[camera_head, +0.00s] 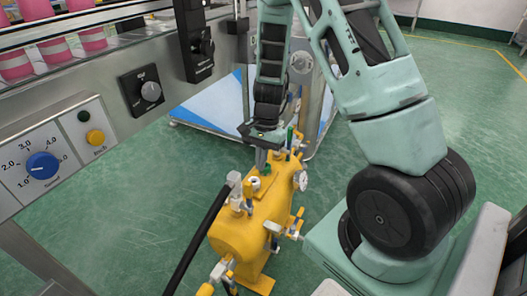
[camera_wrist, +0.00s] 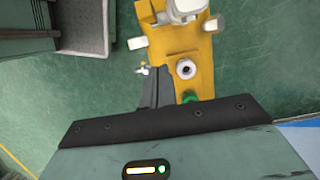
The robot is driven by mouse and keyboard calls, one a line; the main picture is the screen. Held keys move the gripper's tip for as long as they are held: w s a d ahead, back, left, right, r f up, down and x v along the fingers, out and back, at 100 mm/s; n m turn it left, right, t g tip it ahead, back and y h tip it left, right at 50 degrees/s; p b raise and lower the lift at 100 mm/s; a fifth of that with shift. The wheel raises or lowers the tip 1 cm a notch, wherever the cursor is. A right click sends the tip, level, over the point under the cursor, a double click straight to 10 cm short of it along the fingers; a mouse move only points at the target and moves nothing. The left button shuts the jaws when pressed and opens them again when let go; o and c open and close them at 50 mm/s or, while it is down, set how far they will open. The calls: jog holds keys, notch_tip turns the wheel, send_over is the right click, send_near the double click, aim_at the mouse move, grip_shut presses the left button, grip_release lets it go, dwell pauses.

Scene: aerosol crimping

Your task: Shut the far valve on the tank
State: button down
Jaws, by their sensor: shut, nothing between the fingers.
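The yellow tank (camera_head: 240,230) lies on the floor, with several fittings and valves along its top and sides. In the wrist view the fingers (camera_wrist: 158,78) lie left of the green handle and of a round port (camera_wrist: 186,69). A small pale fitting (camera_wrist: 143,69) is just left of the fingertips. I cannot tell whether the fingers touch anything.
A round gauge (camera_head: 301,180) sits on the tank's right side. A black hose (camera_head: 200,240) runs down from the near fittings. A control panel with a blue knob (camera_head: 42,165) fills the left. A grey crate (camera_wrist: 82,25) is in the wrist view. Green floor is open at left.

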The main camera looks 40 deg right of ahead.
aim_at(246, 197)
jog(key=a, duration=0.1)
jog(key=s+a+f, duration=0.1)
jog(key=a, duration=0.1)
jog(key=a+f+b, duration=0.1)
jog(key=shift+s+a+f, duration=0.1)
jog(key=shift+s+a, duration=0.1)
jog(key=shift+s, duration=0.1)
